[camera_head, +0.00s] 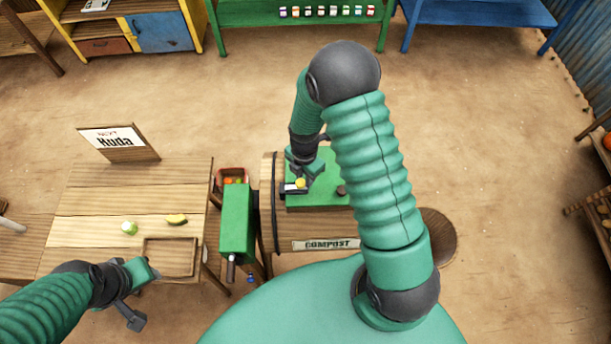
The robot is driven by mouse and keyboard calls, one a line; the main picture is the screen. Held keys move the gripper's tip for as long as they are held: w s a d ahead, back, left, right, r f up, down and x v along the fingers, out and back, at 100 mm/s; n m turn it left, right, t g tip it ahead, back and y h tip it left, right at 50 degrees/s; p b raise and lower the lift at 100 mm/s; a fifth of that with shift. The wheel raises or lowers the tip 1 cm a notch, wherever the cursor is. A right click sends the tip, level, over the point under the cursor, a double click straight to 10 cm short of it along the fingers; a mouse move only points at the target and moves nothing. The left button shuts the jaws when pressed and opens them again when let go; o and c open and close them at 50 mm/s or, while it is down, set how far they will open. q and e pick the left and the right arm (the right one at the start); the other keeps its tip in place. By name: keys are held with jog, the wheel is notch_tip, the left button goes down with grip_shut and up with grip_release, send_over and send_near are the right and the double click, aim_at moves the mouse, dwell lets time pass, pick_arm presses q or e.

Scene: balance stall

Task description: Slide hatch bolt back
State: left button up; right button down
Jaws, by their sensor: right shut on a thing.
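The wooden compost barrel (328,232) lies on its side in the middle of the view, with a green hatch (318,197) on its top. The hatch bolt has a small yellow knob (300,184) near the hatch's left edge. My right gripper (299,182) reaches down over it and is shut on the bolt at the knob; its fingers hide part of the bolt. My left gripper (143,294) is open and empty, with its fingers apart, by the front edge of the wooden table, well away from the barrel.
A green box with a crank (237,222) stands at the barrel's left end. The wooden table (90,230) holds a tray (170,257), a pale green vegetable (129,228), a yellow piece (177,219) and a sign (118,142).

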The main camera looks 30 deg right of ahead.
jog(key=shift+s+a+f, duration=0.1)
jog(key=shift+s+a, duration=0.15)
jog(key=shift+a, duration=0.3)
jog(key=shift+s+d, duration=0.35)
jog(key=shift+d, duration=0.3)
jog(key=shift+s+d, duration=0.1)
jog(key=shift+d, duration=0.1)
jog(key=c, duration=1.5)
grip_release()
jog(key=o, duration=0.3)
jog(key=shift+s+a, duration=0.1)
jog(key=shift+a, duration=0.05)
jog(key=shift+o, duration=0.5)
jog(key=shift+s+a+r, duration=0.15)
jog(key=shift+a+r, duration=0.15)
jog(key=shift+r, duration=0.05)
jog(key=shift+w+d+r+b, duration=0.1)
jog(key=shift+w+r+b, duration=0.15)
jog(key=shift+w+b, duration=0.05)
pick_arm(q)
jog(key=f+b, duration=0.1)
jog(key=a+f+b, duration=0.1)
jog(key=f+b, duration=0.1)
jog(key=shift+s+a+f, duration=0.25)
jog(key=shift+a, duration=0.05)
pick_arm(e)
notch_tip(320, 180, up, 16)
jog(key=shift+s+a+r, duration=0.15)
jog(key=shift+a, duration=0.15)
